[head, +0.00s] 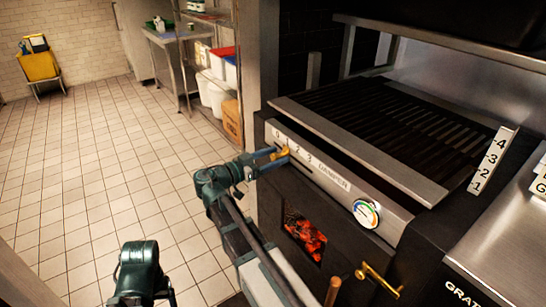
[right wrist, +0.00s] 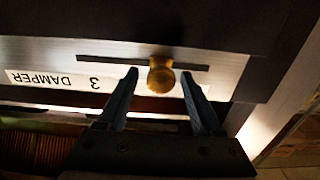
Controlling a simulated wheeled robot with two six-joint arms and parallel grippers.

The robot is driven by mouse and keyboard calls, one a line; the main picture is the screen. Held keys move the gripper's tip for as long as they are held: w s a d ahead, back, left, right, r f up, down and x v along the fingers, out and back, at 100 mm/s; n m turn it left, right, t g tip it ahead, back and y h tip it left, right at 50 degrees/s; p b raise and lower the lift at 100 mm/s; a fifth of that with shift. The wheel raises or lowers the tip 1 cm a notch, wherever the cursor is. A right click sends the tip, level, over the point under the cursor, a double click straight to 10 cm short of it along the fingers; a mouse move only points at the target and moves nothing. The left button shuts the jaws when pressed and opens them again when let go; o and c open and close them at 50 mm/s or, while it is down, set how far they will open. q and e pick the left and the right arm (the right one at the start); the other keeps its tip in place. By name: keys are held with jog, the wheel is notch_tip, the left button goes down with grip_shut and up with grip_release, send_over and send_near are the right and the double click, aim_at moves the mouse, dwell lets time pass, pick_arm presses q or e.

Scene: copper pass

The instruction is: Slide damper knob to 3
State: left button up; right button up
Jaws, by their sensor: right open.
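The damper knob (head: 281,153) is a small brass-yellow knob on the grill's steel front panel. In the right wrist view the knob (right wrist: 161,76) stands in a dark horizontal slot (right wrist: 105,60). The damper label (head: 332,176) shows 2 and 3 to the right of the knob; the wrist view shows it upside down, with the 3 (right wrist: 95,84) to the left. My right gripper (right wrist: 160,74) is open, with one finger on each side of the knob and small gaps showing. It also shows in the head view (head: 277,156). My left gripper's fingers are not visible.
The grill's front ledge (head: 360,150) juts out above the panel.

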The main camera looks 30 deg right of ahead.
grip_shut()
dwell(1.3)
